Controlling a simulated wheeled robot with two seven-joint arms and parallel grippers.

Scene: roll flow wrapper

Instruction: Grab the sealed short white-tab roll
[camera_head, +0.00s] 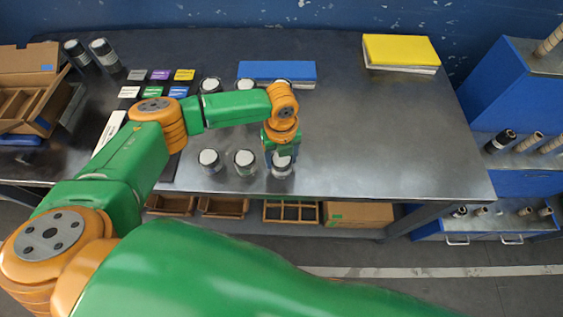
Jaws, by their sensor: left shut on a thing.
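Three short dark rolls with whitish tops stand in a row near the table's front edge: a left one (209,161), a middle one (244,163) and a right one (282,171). My left gripper (282,156) points down and is shut on the right roll, which still appears to be at table level. The gripper covers part of it. The tab colour on the held roll is too small to tell. My right gripper is not in view.
More rolls (211,86) stand behind my arm, partly hidden, by a blue box (277,70). Coloured label cards (160,75) lie left. A yellow-topped stack (401,51) sits at the back right. The table's right half (400,130) is clear.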

